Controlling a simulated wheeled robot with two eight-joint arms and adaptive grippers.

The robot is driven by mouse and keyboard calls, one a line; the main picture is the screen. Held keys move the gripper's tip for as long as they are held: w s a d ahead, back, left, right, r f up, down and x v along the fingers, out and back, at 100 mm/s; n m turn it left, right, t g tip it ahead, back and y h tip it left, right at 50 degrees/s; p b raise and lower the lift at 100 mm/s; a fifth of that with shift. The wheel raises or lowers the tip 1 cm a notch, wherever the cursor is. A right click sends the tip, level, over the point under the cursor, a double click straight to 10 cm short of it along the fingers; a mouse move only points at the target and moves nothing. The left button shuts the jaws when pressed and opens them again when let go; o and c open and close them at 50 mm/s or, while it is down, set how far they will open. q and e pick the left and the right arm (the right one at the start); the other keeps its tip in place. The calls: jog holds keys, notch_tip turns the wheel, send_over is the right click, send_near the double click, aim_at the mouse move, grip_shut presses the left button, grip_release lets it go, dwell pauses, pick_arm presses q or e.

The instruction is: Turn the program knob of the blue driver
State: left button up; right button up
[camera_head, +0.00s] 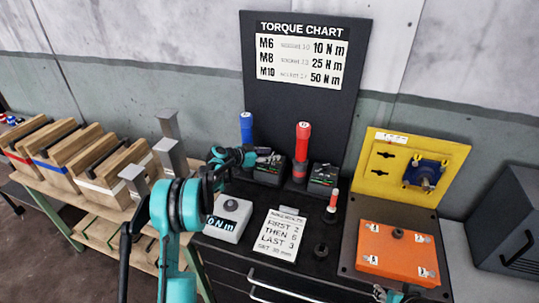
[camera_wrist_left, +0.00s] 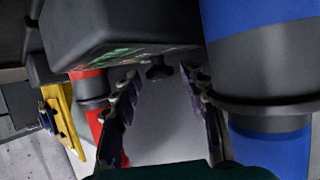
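The blue driver (camera_head: 247,128) stands upright in front of the torque chart, with a dark box (camera_head: 268,170) at its base. In the left wrist view, the driver's blue and grey body (camera_wrist_left: 265,70) fills the right side. A small black knob (camera_wrist_left: 159,72) sticks out from the dark box (camera_wrist_left: 130,35) there. My left gripper (camera_head: 272,158) is at the box. In the left wrist view, its fingers (camera_wrist_left: 162,82) are spread, with the knob between the tips and no clear contact. Part of my right gripper (camera_head: 398,294) shows at the bottom edge; its fingers are mostly cut off.
A red driver (camera_head: 302,145) with its own box (camera_head: 323,178) stands to the right. A torque display (camera_head: 228,218), an order card (camera_head: 282,236), a yellow panel (camera_head: 400,170) and an orange plate (camera_head: 397,252) share the bench. Wooden racks (camera_head: 95,165) stand left.

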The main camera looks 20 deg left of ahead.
pick_arm(q)
jog(key=shift+r, duration=0.15)
notch_tip(320, 180, up, 10)
dwell(0.6)
pick_arm(e)
jog(key=shift+r, duration=0.1)
